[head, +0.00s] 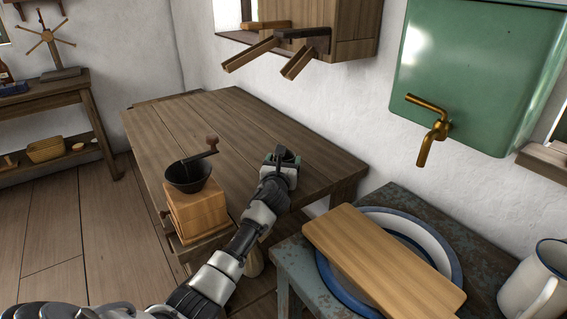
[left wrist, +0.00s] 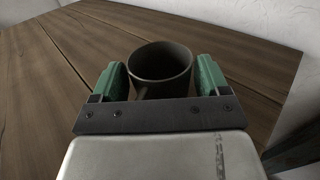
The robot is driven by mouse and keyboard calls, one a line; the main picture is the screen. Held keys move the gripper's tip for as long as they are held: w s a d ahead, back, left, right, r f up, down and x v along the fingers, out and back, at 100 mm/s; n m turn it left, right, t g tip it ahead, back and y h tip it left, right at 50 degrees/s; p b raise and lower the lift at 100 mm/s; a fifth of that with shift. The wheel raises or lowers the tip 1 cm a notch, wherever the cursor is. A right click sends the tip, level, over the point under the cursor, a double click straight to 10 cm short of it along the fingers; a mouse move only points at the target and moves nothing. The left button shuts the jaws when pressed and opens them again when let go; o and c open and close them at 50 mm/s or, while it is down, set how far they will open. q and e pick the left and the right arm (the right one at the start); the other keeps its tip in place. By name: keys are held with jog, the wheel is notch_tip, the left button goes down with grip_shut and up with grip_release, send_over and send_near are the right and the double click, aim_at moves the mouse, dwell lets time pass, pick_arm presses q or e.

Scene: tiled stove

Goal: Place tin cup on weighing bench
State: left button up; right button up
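The dark grey tin cup (left wrist: 160,67) stands upright between the green pads of my left gripper (left wrist: 160,80) in the left wrist view. Both pads appear to meet its sides, and its handle is partly hidden by the gripper's dark bar. In the head view my left gripper (head: 283,161) is over the right part of a brown plank table (head: 235,118), which I take for the weighing bench. The cup is mostly hidden there. I cannot tell whether its base touches the wood. My right gripper is not in view.
A coffee grinder (head: 195,205) stands on the table's near left corner. A wooden board (head: 385,258) lies across a blue-rimmed basin (head: 440,238) at right, near a white jug (head: 535,283). Wooden handles (head: 298,62) jut above the table's back. The table's middle is clear.

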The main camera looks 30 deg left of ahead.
pick_arm(q)
jog(key=shift+o, duration=0.9)
jog(key=shift+r, duration=0.1)
jog(key=p+v, duration=0.1)
jog(key=v, duration=1.1)
jog(key=shift+p, duration=0.4)
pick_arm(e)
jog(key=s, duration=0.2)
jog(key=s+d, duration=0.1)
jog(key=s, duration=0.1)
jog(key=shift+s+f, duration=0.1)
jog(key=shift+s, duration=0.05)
